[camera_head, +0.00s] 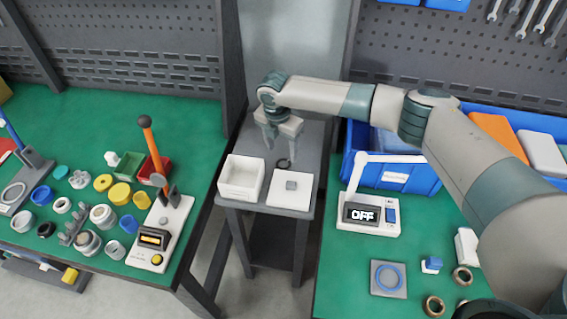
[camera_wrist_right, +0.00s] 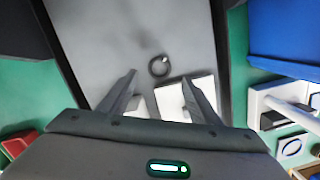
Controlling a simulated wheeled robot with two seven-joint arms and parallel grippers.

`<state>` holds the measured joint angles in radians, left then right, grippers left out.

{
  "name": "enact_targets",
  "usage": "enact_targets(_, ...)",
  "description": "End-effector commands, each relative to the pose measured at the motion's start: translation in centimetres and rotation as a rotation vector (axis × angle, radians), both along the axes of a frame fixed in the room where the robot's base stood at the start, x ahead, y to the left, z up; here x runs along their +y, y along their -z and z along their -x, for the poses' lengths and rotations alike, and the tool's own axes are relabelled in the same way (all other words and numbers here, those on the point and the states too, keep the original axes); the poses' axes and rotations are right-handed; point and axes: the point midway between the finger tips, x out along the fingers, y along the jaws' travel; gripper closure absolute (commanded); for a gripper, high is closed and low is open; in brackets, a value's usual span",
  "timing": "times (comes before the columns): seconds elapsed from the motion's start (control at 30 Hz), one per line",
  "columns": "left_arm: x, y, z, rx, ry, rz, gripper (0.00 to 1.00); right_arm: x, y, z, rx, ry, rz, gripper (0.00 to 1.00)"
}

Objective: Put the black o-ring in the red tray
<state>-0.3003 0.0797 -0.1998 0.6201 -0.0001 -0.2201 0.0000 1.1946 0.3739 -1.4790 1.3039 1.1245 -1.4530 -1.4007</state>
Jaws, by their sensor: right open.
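The black o-ring (camera_head: 283,163) lies on the small grey table between the two green benches, just behind a white plate. It also shows in the right wrist view (camera_wrist_right: 159,67), just beyond the fingertips. My right gripper (camera_head: 280,150) is open and empty above the small table, close to the o-ring. Its two fingers show apart in the right wrist view (camera_wrist_right: 159,78), with nothing between them. The red tray (camera_head: 150,170) stands on the left green bench beside a green tray, partly hidden by an orange-handled lever. My left gripper is out of view.
The small grey table (camera_head: 310,145) also holds a white open box (camera_head: 241,178) and a white plate (camera_head: 290,190) with a grey block. The orange-handled lever tester (camera_head: 160,225) rises in front of the red tray. Rings and caps crowd the left bench.

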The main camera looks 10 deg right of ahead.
Motion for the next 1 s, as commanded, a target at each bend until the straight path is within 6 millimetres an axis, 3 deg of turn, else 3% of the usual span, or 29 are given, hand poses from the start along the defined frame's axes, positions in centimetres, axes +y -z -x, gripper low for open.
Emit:
enact_targets(0.27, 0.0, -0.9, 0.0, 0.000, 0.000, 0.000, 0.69, 0.0, 0.8, 0.0, 0.002, 0.000, 0.001, 0.43)
enact_targets(0.63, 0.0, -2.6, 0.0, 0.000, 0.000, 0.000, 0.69, -0.4, 4.8, -0.5, 0.002, 0.000, 0.001, 0.43)
enact_targets(1.0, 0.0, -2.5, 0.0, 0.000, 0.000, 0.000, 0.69, -0.5, 5.1, -0.6, 0.001, 0.001, 0.001, 0.43)
